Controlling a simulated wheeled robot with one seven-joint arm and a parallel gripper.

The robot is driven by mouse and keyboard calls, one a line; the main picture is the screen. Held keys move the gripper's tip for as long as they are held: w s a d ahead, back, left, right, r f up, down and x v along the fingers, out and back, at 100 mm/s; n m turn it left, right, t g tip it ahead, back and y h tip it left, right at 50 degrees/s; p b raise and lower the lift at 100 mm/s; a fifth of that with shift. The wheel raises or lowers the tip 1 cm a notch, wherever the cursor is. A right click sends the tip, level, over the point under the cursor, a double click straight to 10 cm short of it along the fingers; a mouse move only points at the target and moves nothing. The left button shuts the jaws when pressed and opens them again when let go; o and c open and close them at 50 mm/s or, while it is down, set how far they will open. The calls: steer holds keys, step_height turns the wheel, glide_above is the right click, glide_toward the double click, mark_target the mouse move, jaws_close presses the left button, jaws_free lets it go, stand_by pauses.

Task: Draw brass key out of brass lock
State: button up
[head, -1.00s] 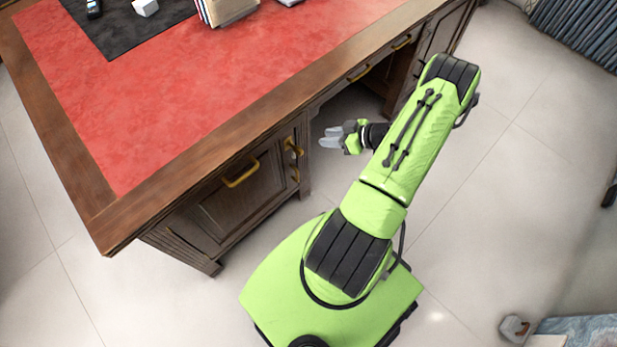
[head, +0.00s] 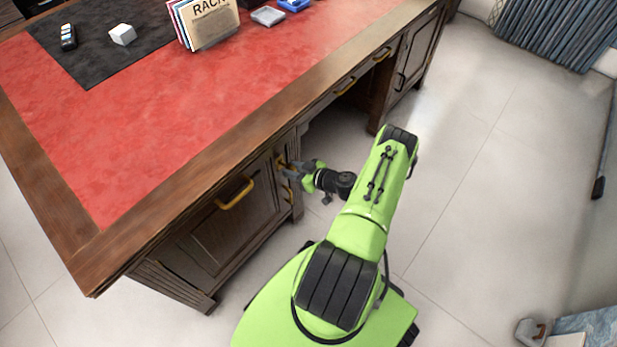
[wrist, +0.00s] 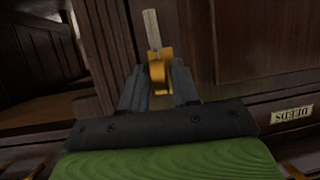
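The brass key's bow (wrist: 158,72) shows in the wrist view as an orange-gold piece between the two dark fingers of my gripper (wrist: 160,84). A pale narrow strip (wrist: 152,28) extends above it. In the head view my gripper (head: 288,172) is at the brass fitting (head: 281,160) near the right edge of the desk's cabinet door. The fingers stand on either side of the brass piece. I cannot tell whether they press on it. The lock and the key's shaft are not clearly visible.
The dark wooden cabinet door (head: 225,222) has a brass handle (head: 236,193). The red desktop (head: 180,110) overhangs the door.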

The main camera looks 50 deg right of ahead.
steer(key=shift+x, duration=1.05)
jaws_close()
steer(key=shift+s, duration=0.1)
steer(key=shift+s, duration=0.1)
steer(key=shift+s+d+f, duration=0.1)
steer(key=shift+s+d, duration=0.05)
steer(key=shift+s, duration=0.9)
steer(key=shift+s+d+f, duration=0.1)
steer(key=shift+s+d, duration=0.05)
steer(key=shift+s, duration=0.85)
steer(key=shift+s, duration=0.1)
